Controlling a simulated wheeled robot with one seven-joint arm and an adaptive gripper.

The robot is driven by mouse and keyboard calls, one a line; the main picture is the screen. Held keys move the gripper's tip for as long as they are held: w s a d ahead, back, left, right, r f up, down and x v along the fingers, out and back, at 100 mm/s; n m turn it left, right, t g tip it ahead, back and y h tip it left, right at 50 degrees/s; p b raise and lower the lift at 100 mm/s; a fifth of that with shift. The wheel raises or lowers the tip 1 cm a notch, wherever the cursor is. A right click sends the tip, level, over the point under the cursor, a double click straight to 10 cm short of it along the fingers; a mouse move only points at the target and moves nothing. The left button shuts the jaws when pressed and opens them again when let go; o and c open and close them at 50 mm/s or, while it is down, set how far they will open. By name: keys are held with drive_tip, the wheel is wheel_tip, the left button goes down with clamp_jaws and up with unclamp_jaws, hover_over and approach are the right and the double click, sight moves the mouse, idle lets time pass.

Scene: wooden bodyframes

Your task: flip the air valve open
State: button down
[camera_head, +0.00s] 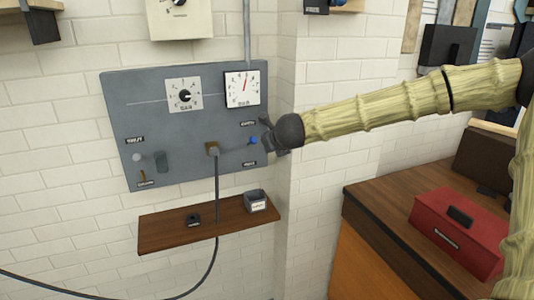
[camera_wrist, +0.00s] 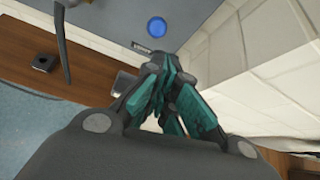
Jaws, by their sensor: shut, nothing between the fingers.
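The air valve is a brass fitting (camera_head: 213,149) on the grey wall panel (camera_head: 120,105), with a thin lever running right to a blue knob (camera_head: 253,140). The lever lies nearly level, tilted slightly up to the right. In the wrist view the blue knob (camera_wrist: 156,27) is a round blue disc near the top. My gripper (camera_head: 267,137) is at the panel's right edge, just right of the knob; whether it touches is unclear. In the wrist view my gripper (camera_wrist: 165,75) has its teal-padded fingers shut and empty, with a gap showing between them and the knob.
The panel also carries a dial (camera_head: 184,95), a gauge (camera_head: 242,88) and a switch (camera_head: 161,161). A wooden shelf (camera_head: 165,232) below holds a grey cup (camera_head: 256,200). A wall corner stands close right of the panel. A red toolbox (camera_head: 455,235) sits on the bench.

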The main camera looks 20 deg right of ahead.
drive_tip(key=shift+s+a+r, duration=0.1)
drive_tip(key=shift+s+r, duration=0.2)
drive_tip(key=shift+r, duration=0.35)
drive_tip(key=shift+s+a+r, duration=0.1)
drive_tip(key=shift+s+r, duration=0.15)
drive_tip(key=shift+r, duration=0.35)
